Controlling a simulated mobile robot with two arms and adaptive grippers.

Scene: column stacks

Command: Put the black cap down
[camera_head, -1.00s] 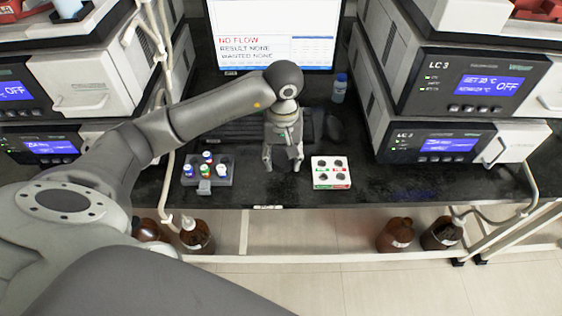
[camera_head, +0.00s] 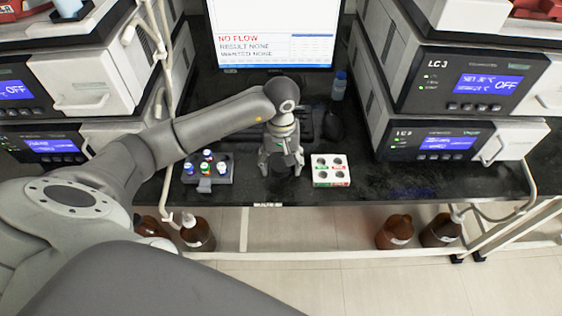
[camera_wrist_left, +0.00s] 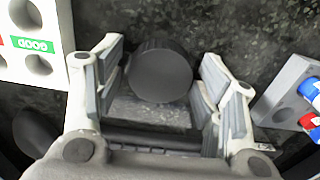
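The black cap (camera_wrist_left: 160,72) is a dark round disc between the fingertips of my left gripper (camera_wrist_left: 163,66) in the left wrist view. The fingers stand apart, with a narrow gap beside the cap, clearest on the right. The cap appears to rest on the dark bench top. In the head view my left gripper (camera_head: 281,168) points down at the bench, and the cap is hard to make out against the black surface. My right gripper is not in view.
A white block with holes (camera_head: 331,171) stands close to the right of the gripper. A grey rack with several coloured-cap vials (camera_head: 207,168) stands to the left. A keyboard, mouse (camera_head: 333,127) and small bottle (camera_head: 339,86) lie behind. The bench's front edge is near.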

